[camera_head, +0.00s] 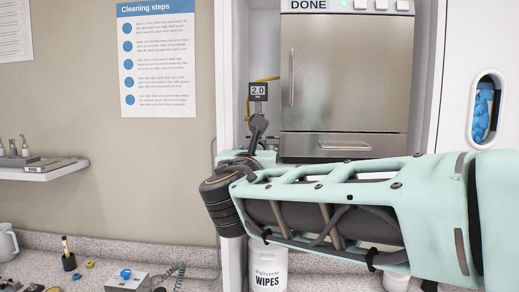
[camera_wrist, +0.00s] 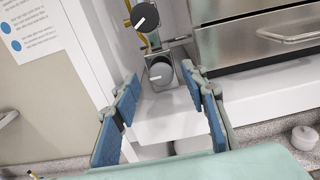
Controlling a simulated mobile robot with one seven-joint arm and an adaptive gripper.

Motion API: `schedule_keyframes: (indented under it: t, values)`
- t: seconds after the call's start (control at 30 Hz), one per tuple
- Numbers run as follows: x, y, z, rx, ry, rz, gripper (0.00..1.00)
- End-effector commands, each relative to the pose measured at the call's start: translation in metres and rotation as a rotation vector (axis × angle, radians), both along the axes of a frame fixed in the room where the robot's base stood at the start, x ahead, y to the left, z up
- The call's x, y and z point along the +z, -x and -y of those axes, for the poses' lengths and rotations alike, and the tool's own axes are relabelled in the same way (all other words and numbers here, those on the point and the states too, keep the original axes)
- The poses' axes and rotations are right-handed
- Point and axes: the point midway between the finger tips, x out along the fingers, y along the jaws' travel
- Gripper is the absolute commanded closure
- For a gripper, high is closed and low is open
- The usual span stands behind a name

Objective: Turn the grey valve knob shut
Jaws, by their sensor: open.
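In the wrist view, a grey round knob (camera_wrist: 161,68) with a white pointer mark sits on a fitting in the narrow white bay. Its mark points left, tilted slightly down. A dark round dial or knob (camera_wrist: 145,16) with a white pointer slanting down-left sits just above it. My gripper (camera_wrist: 161,82) is open, its blue-padded fingers left and right of the grey knob in the picture. I see no contact, and cannot tell how far the tips are from it. In the head view, my gripper (camera_head: 258,128) is below the 2.0 display (camera_head: 258,91), and the knob is hidden.
The steel autoclave (camera_head: 343,90), labelled DONE, stands close to the right of the bay. Yellow tubing (camera_wrist: 127,8) runs behind the fittings. A wipes tub (camera_head: 268,270) stands below my arm. A shelf (camera_head: 45,171) and a counter with small items lie to the left.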

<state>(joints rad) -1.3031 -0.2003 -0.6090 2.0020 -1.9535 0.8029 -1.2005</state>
Motion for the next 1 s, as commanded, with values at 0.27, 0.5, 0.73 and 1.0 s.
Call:
schedule_keyframes:
  t: [0.27,0.5,0.73,1.0]
  values:
    - [0.0,-0.02,0.001,-0.001,0.0,0.0,0.6]
    - [0.0,-0.021,0.001,0.0,-0.001,0.0,0.6]
    - [0.0,-0.021,0.001,-0.001,-0.001,0.0,0.8]
    - [0.0,-0.02,0.001,-0.001,-0.002,-0.001,1.0]
